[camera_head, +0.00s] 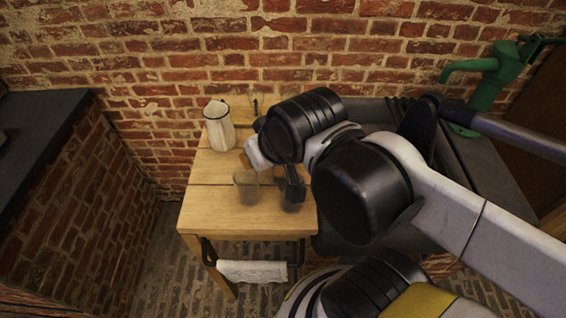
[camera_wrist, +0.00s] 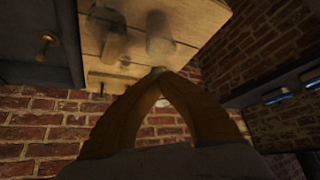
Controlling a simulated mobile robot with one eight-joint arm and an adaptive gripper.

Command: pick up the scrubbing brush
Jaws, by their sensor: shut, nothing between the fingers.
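I cannot pick out the scrubbing brush with certainty. A dark upright object (camera_head: 294,191) stands on the wooden table (camera_head: 205,212), partly covered by my arm; it may be the brush. A translucent jar-like object (camera_head: 246,188) stands to its left. In the wrist view, a brownish object (camera_wrist: 112,45) and a greyish round one (camera_wrist: 160,38) show on the table top, both dim. My gripper (camera_wrist: 159,72) is shut and empty, its tan fingertips meeting. In the head view it is mostly hidden behind my wrist, above the table.
A white pitcher (camera_head: 219,126) stands at the table's back left. A dark sink (camera_head: 482,172) with a green pump (camera_head: 490,78) lies right of the table. A white cloth (camera_head: 252,272) hangs below the table's front. A dark counter (camera_head: 40,130) is at far left.

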